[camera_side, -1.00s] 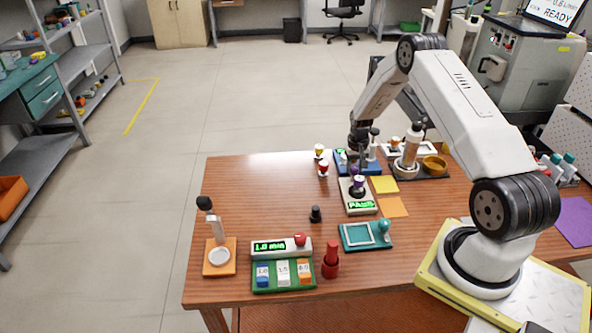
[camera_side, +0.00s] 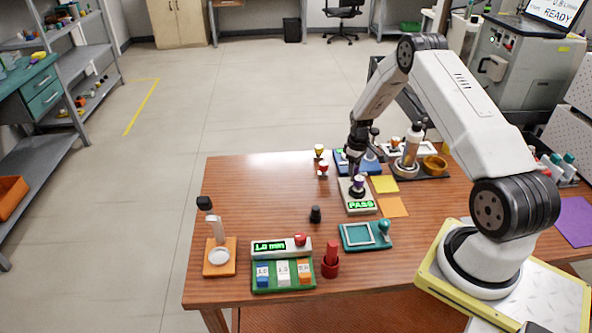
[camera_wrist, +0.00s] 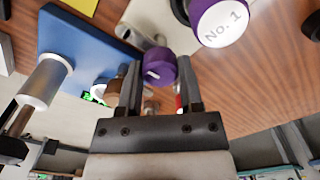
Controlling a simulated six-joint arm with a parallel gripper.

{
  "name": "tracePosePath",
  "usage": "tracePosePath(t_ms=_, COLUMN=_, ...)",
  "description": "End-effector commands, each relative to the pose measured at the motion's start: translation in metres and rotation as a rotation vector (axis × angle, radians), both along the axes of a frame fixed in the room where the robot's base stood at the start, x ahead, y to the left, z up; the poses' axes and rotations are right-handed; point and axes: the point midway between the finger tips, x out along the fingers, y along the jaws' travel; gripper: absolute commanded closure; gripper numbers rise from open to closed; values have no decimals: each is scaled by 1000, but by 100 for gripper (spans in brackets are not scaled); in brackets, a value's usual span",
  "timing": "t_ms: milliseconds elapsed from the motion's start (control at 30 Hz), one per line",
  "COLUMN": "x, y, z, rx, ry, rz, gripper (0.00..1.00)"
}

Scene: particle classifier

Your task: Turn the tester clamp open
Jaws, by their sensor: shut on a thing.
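The particle tester is a white box with a green PASS display (camera_side: 361,206), right of centre on the table. A purple cap (camera_side: 359,181) shows on top of it in the side view. My gripper (camera_side: 357,177) is low over the back of the tester. In the wrist view my gripper (camera_wrist: 159,82) is shut on a purple knob (camera_wrist: 158,66), which sits between the fingertips and appears to be the clamp's. A larger purple cap marked No. 1 (camera_wrist: 221,20) is close beside it, apart from the fingers. The clamp's base is mostly hidden.
A blue board (camera_wrist: 75,48) lies beside the gripper. Small cups (camera_side: 322,168) stand left of the tester. Yellow and orange notes (camera_side: 392,206) lie to its right. The table's left middle is clear.

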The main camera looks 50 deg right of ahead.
Motion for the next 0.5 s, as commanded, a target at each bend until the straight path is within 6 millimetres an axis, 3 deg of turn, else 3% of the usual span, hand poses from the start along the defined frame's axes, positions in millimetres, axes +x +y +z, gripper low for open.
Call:
tracePosePath(t_ms=467, x=1, y=0, z=0, rx=-2, ry=-1, rz=20, gripper=100)
tracePosePath(t_ms=500, x=1, y=0, z=0, rx=-2, ry=-2, rz=20, gripper=41)
